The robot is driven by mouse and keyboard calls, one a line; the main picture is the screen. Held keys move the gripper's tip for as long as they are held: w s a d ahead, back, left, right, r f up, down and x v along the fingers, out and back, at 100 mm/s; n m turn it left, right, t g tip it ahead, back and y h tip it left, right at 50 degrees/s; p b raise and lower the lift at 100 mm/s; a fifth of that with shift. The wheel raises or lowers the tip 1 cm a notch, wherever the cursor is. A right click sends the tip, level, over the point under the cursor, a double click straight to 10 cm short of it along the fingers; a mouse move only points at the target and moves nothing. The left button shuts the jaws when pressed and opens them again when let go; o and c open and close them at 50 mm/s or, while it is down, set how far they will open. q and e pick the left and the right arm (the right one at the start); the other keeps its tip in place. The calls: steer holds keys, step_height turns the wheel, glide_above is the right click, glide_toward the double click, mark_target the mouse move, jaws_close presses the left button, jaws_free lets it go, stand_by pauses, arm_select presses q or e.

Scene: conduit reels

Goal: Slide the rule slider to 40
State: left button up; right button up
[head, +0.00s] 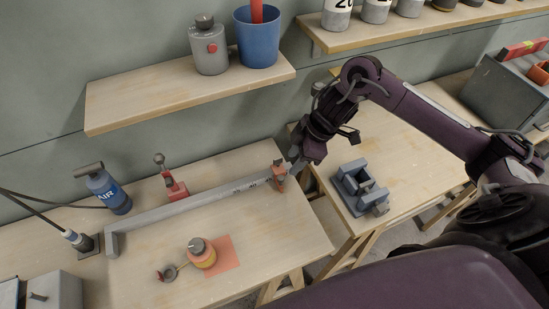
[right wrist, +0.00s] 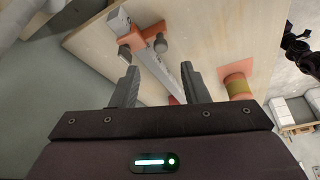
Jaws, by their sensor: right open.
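A long grey rule (head: 190,204) lies across the left workbench, with small dark numbers near its right end, too small to read surely. The orange rule slider (head: 279,178) sits around the rule near that end, right of the numbers. My right gripper (head: 293,159) is just above and beside the slider. In the right wrist view, the slider (right wrist: 131,40) with its grey knob (right wrist: 161,44) lies beyond the open fingers of my right gripper (right wrist: 159,85), and the rule (right wrist: 155,62) runs between them. Nothing is held. My left gripper is not in view.
A red clamp (head: 175,188) and a blue air canister (head: 108,192) stand behind the rule. A grey-blue vise (head: 358,187) is on the right bench. A wooden shelf (head: 150,94) hangs above.

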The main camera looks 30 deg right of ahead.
mark_target(280, 177)
steer(key=x, duration=0.4)
steer(key=shift+s+a+f, duration=0.1)
steer(key=shift+a+f, duration=0.1)
steer(key=shift+f, duration=0.2)
steer(key=shift+x, duration=1.1)
steer(key=shift+w+f, duration=0.15)
steer(key=shift+w, duration=0.05)
jaws_close()
arm_select(q)
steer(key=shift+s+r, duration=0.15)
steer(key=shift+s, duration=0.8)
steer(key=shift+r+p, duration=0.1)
steer(key=shift+p, duration=0.2)
arm_select(e)
steer(key=shift+a, duration=0.15)
